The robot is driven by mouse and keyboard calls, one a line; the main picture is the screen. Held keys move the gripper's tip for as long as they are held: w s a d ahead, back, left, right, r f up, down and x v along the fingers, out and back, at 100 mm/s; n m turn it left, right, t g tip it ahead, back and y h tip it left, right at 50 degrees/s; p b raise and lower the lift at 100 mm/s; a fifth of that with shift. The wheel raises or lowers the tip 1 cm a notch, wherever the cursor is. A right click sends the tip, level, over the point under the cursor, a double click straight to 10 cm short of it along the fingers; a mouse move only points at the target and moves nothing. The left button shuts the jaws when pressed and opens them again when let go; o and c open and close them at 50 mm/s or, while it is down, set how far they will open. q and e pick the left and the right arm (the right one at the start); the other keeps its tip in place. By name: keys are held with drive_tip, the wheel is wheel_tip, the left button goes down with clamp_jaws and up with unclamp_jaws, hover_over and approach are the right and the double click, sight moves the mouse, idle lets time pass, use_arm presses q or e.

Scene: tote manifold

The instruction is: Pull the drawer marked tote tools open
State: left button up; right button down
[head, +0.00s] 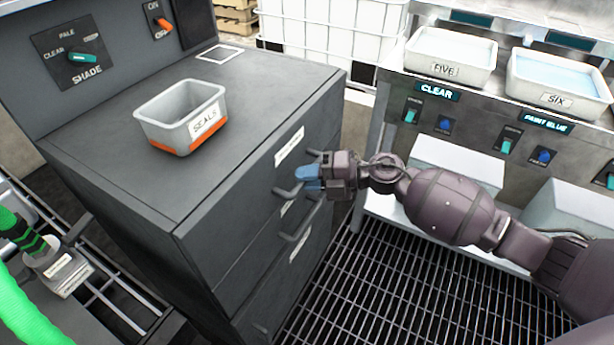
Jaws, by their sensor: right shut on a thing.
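A dark grey drawer cabinet (215,250) stands in the middle of the head view. Its front has several drawers with white labels, too small and slanted to read, so I cannot tell which is marked tote tools. The top drawer (260,215) looks flush with the cabinet front. My right gripper (308,178) reaches in from the right with its blue fingertips shut on the top drawer's dark bar handle (287,191). Part of that handle is hidden by the fingers. A second bar handle (297,232) is just below. My left gripper is not in view.
A grey bin labelled SEALS (183,115) sits on the cabinet top. A bench at right carries trays FIVE (450,58) and SIX (555,85). A green hose (25,290) is at lower left. Grated floor (390,290) lies open before the drawers.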

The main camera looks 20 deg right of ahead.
drive_tip(key=shift+s+d, duration=0.15)
drive_tip(key=shift+s, duration=0.05)
use_arm(q)
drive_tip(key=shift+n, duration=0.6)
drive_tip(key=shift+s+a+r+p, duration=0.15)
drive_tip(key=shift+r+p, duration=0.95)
drive_tip(key=shift+p, duration=0.75)
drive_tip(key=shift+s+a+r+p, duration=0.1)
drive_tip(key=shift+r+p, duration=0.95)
drive_tip(key=shift+p, duration=0.75)
use_arm(e)
drive_tip(key=s+d, duration=1)
drive_tip(key=s, duration=0.3)
drive_tip(key=s+d, duration=1)
drive_tip(key=s, duration=0.3)
drive_tip(key=shift+s+d, duration=0.15)
drive_tip(key=shift+d, duration=0.2)
drive_tip(key=c, duration=1.1)
unclamp_jaws()
drive_tip(key=shift+c, duration=0.2)
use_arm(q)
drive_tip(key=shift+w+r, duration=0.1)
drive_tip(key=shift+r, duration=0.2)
use_arm(e)
drive_tip(key=v, duration=1)
drive_tip(key=shift+s+d, duration=0.2)
drive_tip(key=shift+d, duration=0.15)
